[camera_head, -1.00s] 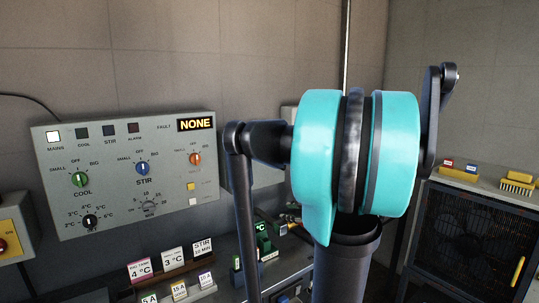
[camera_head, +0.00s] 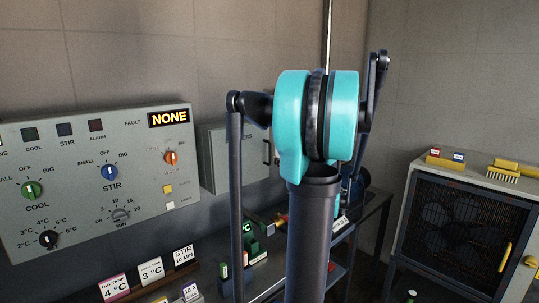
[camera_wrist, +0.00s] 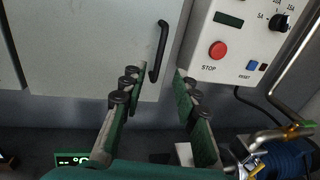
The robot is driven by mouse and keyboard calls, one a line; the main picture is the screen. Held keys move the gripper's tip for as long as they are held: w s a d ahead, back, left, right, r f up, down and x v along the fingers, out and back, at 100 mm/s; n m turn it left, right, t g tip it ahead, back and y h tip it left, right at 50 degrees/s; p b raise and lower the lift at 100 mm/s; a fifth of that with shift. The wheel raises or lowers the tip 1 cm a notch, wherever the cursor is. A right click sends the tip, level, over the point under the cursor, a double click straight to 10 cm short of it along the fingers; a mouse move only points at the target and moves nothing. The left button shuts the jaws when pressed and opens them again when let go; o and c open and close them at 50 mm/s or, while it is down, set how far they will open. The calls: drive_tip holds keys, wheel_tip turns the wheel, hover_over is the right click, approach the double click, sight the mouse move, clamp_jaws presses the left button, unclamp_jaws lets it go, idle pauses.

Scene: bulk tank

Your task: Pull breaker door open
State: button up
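The breaker door is the front of a light grey wall box (camera_head: 228,158) to the left of my arm in the head view. My arm hides part of its right side. In the wrist view the closed-looking door (camera_wrist: 85,60) fills the upper left, with a dark vertical bar handle (camera_wrist: 160,50) near its right edge. The handle also shows in the head view (camera_head: 266,152). My gripper (camera_wrist: 160,75) is open and empty, its green-padded fingers apart. The handle's lower end appears between the fingertips in the picture; I see no contact.
A control box with a red STOP button (camera_wrist: 218,50) sits right of the door. Below it are a metal pipe (camera_wrist: 280,132) and a blue coil (camera_wrist: 285,160). A control panel (camera_head: 90,205) is at the left, above a bench with small signs. A fan unit (camera_head: 455,225) stands right.

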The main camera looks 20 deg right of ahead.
sight(270, 161)
drive_tip(key=w, duration=0.3)
drive_tip(key=w+a, duration=0.1)
drive_tip(key=w, duration=0.5)
drive_tip(key=shift+w+a, duration=0.25)
drive_tip(key=shift+w, duration=0.1)
clamp_jaws()
